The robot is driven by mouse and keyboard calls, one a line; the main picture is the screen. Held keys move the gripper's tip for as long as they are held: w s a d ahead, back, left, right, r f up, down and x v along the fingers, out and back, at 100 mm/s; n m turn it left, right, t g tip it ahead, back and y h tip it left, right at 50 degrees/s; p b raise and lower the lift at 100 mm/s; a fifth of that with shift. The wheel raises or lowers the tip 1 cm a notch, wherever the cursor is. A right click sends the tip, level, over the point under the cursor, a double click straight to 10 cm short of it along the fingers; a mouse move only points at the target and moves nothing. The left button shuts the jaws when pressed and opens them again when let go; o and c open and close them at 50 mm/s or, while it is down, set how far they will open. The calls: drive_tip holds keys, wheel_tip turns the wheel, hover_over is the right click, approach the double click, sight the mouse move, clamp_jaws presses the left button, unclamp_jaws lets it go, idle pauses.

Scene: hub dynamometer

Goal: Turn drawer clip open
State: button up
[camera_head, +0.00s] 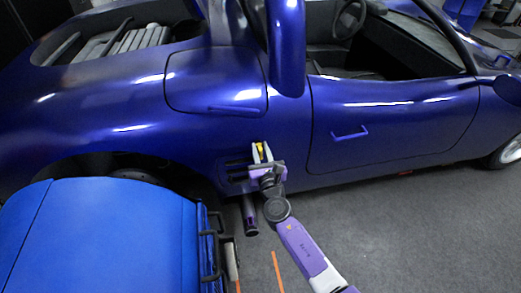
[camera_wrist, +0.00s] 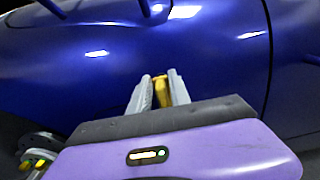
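My gripper (camera_head: 260,149) is in front of the blue car's side, below and left of the door handle. In the wrist view my gripper (camera_wrist: 160,76) points at the blue bodywork, its two grey fingers a little apart. Yellow shows between them; it looks like part of the fingers, and I see no separate object held. I cannot make out the drawer clip for certain in either view. A blue cabinet (camera_head: 100,235) with dark handles (camera_head: 211,250) on its right side stands at the lower left of the head view, left of my gripper.
The blue car (camera_head: 390,120) fills the background, close behind my gripper. Its door handle (camera_head: 350,133) is to the right. Small grey and yellow parts (camera_wrist: 38,158) show at the wrist view's lower left. Orange marks lie on the grey floor (camera_head: 420,230), which is clear at the right.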

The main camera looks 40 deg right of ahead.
clamp_jaws()
drive_tip(key=m+b, duration=0.1)
drive_tip(key=m, duration=0.1)
drive_tip(key=m+b, duration=0.1)
drive_tip(key=shift+s+d+f+m, duration=0.1)
drive_tip(key=shift+f+m, duration=0.05)
drive_tip(key=shift+m, duration=0.25)
drive_tip(key=shift+s+d+f+m+b, duration=0.1)
drive_tip(key=shift+d+f+m+b, duration=0.1)
drive_tip(key=shift+m+b, duration=1.6)
drive_tip(key=shift+s+d+f+m+b, duration=0.15)
drive_tip(key=shift+m+b, duration=0.55)
drive_tip(key=shift+m, duration=2.25)
drive_tip(key=shift+s+d+f+m+b, duration=0.1)
drive_tip(key=shift+f+m+b, duration=0.15)
drive_tip(key=shift+m+b, duration=1.55)
drive_tip(key=shift+m+p, duration=0.5)
drive_tip(key=shift+m, duration=0.15)
